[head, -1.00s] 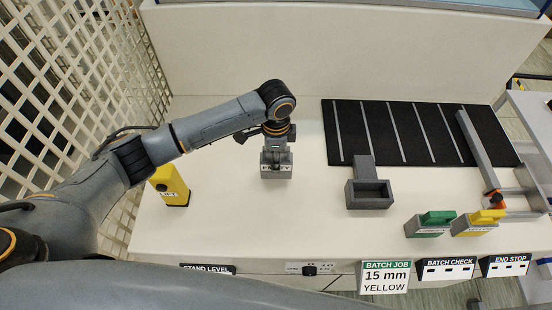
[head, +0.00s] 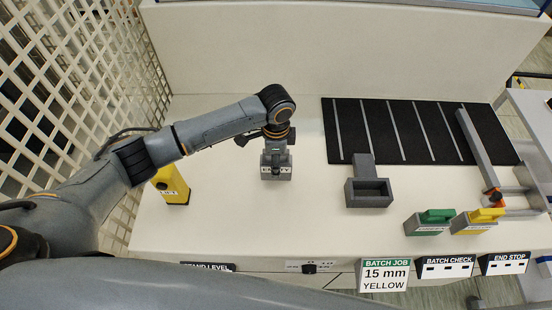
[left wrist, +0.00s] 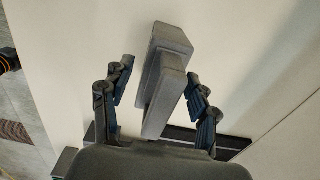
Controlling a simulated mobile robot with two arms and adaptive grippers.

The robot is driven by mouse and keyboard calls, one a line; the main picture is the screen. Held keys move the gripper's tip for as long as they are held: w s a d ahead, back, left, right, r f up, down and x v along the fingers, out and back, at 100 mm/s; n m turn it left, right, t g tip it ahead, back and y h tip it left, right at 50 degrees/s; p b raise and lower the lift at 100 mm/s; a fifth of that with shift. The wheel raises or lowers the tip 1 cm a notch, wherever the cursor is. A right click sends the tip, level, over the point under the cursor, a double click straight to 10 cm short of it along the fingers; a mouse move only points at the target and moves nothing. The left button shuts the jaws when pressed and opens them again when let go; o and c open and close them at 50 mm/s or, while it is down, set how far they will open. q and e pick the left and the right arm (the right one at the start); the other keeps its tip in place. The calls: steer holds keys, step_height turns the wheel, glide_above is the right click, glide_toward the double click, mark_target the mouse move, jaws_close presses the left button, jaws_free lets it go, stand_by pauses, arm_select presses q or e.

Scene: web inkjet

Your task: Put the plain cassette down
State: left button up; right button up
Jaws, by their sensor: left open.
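The plain cassette (head: 276,173) is a grey block with a white front label, standing on the white bench left of centre in the head view. Its label is partly hard to read. My left gripper (head: 277,150) is right above it, pointing down. In the left wrist view the cassette's grey body (left wrist: 172,42) and narrower raised grip (left wrist: 165,95) show between the two fingers of my left gripper (left wrist: 158,88). The fingers are spread, with gaps visible on both sides. My right gripper is not in view.
A grey holder with an empty pocket (head: 369,203) stands right of the cassette. A green-topped cassette (head: 430,223) and a yellow-topped one (head: 477,222) stand further right. A yellow block (head: 172,186) is at the left. A black striped mat (head: 420,133) lies behind.

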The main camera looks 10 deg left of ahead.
arm_select(q)
step_height(320, 180, up, 12)
steer(key=shift+r+b, duration=0.1)
steer(key=shift+b, duration=0.65)
steer(key=shift+s, duration=0.1)
